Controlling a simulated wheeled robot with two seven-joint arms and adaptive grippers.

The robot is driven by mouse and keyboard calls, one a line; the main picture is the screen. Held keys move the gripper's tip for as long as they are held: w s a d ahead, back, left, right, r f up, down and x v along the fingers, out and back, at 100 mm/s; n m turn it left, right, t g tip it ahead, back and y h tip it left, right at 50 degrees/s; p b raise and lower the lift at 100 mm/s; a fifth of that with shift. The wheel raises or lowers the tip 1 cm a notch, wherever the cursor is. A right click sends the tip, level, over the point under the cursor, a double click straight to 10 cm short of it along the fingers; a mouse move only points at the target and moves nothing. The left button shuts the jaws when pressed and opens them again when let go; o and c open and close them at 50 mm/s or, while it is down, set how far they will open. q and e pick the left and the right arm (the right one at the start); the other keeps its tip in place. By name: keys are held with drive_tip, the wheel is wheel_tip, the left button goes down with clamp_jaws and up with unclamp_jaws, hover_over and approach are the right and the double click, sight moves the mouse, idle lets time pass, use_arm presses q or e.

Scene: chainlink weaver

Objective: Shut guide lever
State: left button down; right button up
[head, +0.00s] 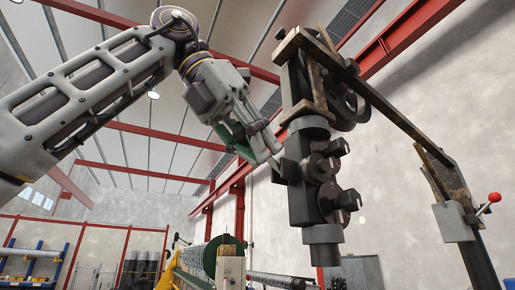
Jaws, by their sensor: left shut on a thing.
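The dark machine head (318,175) hangs in the middle of the head view, with stacked rollers and knobs on its right side. My left gripper (272,152) reaches in from the upper left to the left side of this head. Its fingers are closed on a small dark part there, which appears to be the guide lever. The fingers hide most of that part, so its exact angle cannot be told. My right gripper is not in view.
A rusty arm (400,120) slopes from the head down to a post at the right. A grey box (453,222) there carries a red-knobbed lever (490,203). A green roller (222,255) lies below. Blue-framed shelving (35,262) stands far left.

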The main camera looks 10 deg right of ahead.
use_arm(q)
drive_tip(key=shift+a+r+y, duration=0.1)
drive_tip(key=shift+r+y, duration=0.15)
drive_tip(key=shift+y, duration=0.05)
idle(0.4)
drive_tip(key=c, duration=1.5)
unclamp_jaws()
drive_tip(key=shift+c, duration=0.2)
drive_tip(key=shift+o, duration=0.6)
drive_tip(key=shift+s+a, duration=0.1)
drive_tip(key=shift+a, duration=0.15)
drive_tip(key=shift+d, duration=0.1)
drive_tip(key=shift+d+f, duration=0.1)
drive_tip(key=shift+d, duration=0.05)
